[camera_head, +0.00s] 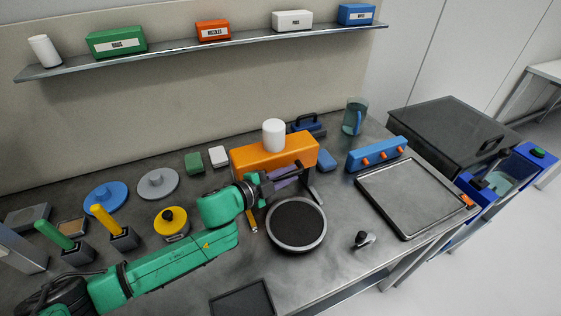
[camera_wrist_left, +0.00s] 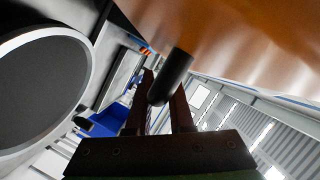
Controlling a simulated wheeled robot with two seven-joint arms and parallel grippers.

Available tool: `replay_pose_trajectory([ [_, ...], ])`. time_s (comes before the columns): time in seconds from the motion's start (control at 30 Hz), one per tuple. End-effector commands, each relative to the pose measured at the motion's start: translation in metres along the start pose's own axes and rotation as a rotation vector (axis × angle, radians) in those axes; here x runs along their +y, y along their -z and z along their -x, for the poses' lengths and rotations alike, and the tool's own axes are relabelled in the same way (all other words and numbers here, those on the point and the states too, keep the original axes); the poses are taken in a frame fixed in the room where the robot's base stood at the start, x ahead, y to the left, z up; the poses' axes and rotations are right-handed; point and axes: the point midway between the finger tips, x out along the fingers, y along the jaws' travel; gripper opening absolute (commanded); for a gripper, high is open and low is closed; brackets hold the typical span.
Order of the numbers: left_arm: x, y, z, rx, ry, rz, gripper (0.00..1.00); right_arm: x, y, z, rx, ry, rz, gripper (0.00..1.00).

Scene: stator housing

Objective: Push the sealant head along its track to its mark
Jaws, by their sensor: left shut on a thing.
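An orange sealant station (camera_head: 248,161) with a white cylinder (camera_head: 273,135) on top stands behind a round dark turntable (camera_head: 297,222) with a grey rim. A purple part (camera_head: 287,178) and a thin dark upright part (camera_head: 314,192) show at the station's front; I cannot tell which is the sealant head. My left gripper (camera_head: 268,184) is at the station's front, above the turntable's back left edge. In the left wrist view, its fingers (camera_wrist_left: 163,97) are shut on a black rod-like handle (camera_wrist_left: 175,70) below the orange surface. The track and its mark cannot be made out. My right gripper is not in view.
A yellow round part (camera_head: 171,221) lies left of the turntable, and a small knobbed part (camera_head: 362,239) lies right. The bench between turntable and tray is mostly clear.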

Motion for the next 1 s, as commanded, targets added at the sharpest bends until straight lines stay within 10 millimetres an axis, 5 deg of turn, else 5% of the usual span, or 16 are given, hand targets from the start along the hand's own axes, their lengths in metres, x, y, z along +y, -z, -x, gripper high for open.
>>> replay_pose_trajectory([
  [0.3, 0.05, 0.064, 0.025, 0.001, -0.007, 0.007, 0.0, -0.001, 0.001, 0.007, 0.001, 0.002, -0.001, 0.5],
  [0.7, 0.056, 0.073, 0.029, 0.001, -0.005, 0.006, 0.0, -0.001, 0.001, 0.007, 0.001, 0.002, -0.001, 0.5],
  [0.73, 0.056, 0.073, 0.029, 0.001, -0.005, 0.007, 0.28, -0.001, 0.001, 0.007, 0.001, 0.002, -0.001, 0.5],
  [0.8, 0.056, 0.073, 0.029, 0.001, -0.005, 0.007, 0.5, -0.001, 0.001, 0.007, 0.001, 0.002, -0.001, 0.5],
  [1.0, 0.055, 0.072, 0.029, -0.001, -0.003, 0.005, 0.5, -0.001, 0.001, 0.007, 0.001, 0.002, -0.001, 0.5],
])
